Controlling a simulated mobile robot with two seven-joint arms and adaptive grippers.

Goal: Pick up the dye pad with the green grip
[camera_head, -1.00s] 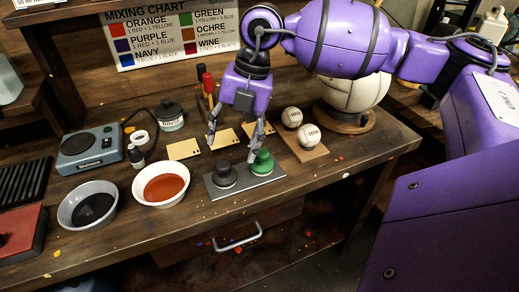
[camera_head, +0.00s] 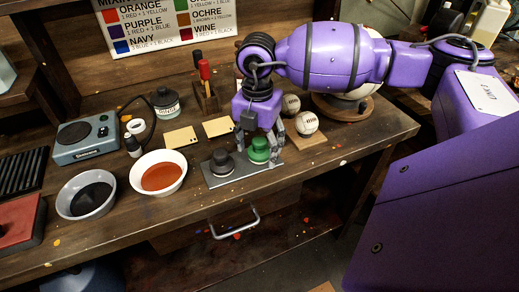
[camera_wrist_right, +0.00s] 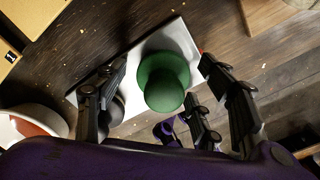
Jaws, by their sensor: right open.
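The dye pad with the green grip (camera_head: 259,146) stands upright at the right end of a grey plate (camera_head: 232,180) on the bench. A dark pad (camera_head: 221,162) stands beside it on the same plate. My right gripper (camera_head: 262,142) is open and points down over the green-grip pad. In the right wrist view the green grip (camera_wrist_right: 164,83) lies between the spread fingers, with a visible gap on each side. The left finger hides part of the plate there. My left gripper is not in view.
A bowl of orange dye (camera_head: 159,173) and a bowl of dark dye (camera_head: 87,195) stand left of the plate. The bench's front strip is mostly clear.

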